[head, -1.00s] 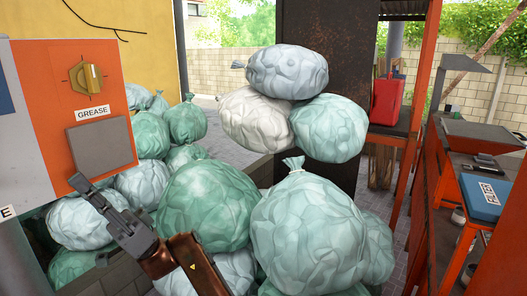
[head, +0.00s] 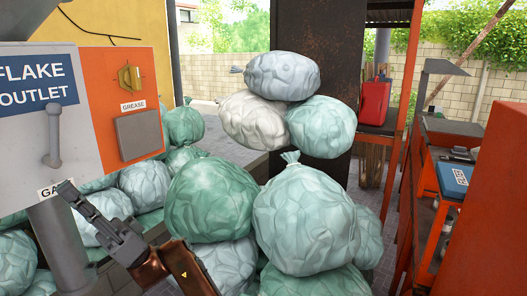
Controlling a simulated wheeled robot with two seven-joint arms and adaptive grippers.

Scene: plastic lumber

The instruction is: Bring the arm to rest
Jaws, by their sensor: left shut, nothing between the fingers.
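My left gripper (head: 70,190) reaches in from the lower part of the head view, with its dark fingers pointing up and left. It is shut and empty. Its fingertips overlap the lower edge of the machine panel near a partly covered label; I cannot tell whether they touch it. Behind the gripper are pale plastic bags (head: 138,187). My right gripper is not in view.
The machine has an orange panel (head: 150,125) with a yellow GREASE knob (head: 130,79) and a grey lever (head: 53,135) under FLAKE OUTLET. Several tied bags (head: 303,220) fill the middle. An orange workbench (head: 418,215) stands right, with a red can (head: 375,102) behind.

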